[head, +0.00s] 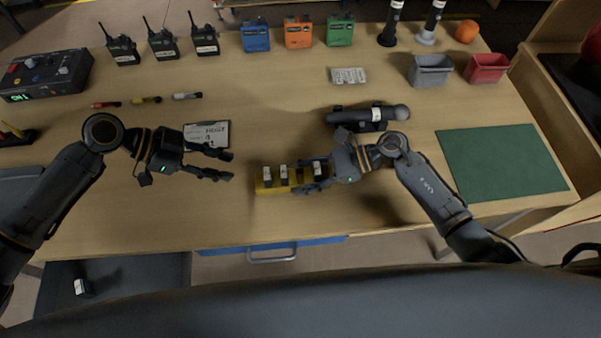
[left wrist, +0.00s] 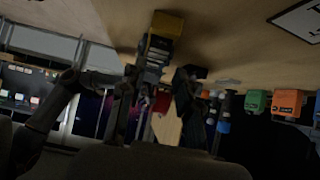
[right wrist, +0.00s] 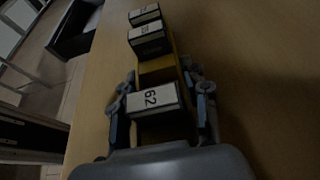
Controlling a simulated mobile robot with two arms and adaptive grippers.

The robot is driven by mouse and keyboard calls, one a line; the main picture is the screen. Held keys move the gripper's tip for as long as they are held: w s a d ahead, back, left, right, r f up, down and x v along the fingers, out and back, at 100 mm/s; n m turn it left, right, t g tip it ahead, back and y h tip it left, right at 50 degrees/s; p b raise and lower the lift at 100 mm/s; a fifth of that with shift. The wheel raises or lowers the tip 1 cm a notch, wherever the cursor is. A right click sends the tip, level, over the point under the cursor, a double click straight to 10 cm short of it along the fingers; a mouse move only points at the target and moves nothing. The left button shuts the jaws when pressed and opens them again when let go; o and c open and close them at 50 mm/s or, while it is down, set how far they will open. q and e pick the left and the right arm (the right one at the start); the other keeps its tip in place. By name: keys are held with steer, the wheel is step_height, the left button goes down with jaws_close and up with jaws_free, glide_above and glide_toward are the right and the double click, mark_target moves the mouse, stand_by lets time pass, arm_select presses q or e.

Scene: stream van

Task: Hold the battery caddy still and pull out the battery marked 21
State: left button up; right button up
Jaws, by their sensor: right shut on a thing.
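The yellow battery caddy (head: 296,182) stands near the table's front edge with three white-topped batteries upright in it. The battery at its right end reads 62 in the right wrist view (right wrist: 152,98); an empty yellow slot lies beyond it. Two other batteries, left (head: 267,176) and middle (head: 283,175), have labels too small or dark to read. My right gripper (head: 311,178) has its fingers closed around the caddy's right end, along both sides of battery 62. My left gripper (head: 221,164) is open and empty, left of the caddy and apart from it.
A white label card (head: 207,135) lies behind my left gripper. A dark cylindrical device (head: 368,114) lies behind my right gripper. A green mat (head: 500,162) is at right. Radios, coloured packs and bins line the back.

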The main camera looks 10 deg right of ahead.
arm_select(q)
steer(key=d+m+y, duration=0.1)
steer(key=d+m, duration=0.1)
steer(key=s+d+r+m+g+y, duration=0.1)
steer(key=d+m, duration=0.1)
steer(key=m, duration=0.1)
steer(key=d+r+m+g+y, duration=0.1)
steer(key=d+m, duration=0.2)
steer(key=shift+s+d+r, duration=0.1)
steer(key=shift+s+r, duration=0.05)
steer(key=shift+s, duration=0.1)
steer(key=shift+c, duration=0.2)
steer(key=m+t+y, duration=0.2)
steer(key=m+y, duration=0.5)
steer(key=m, duration=0.3)
glide_toward(267, 175)
step_height(267, 175, down, 10)
steer(key=shift+s+d+r, duration=0.1)
steer(key=shift+r, duration=0.05)
jaws_close()
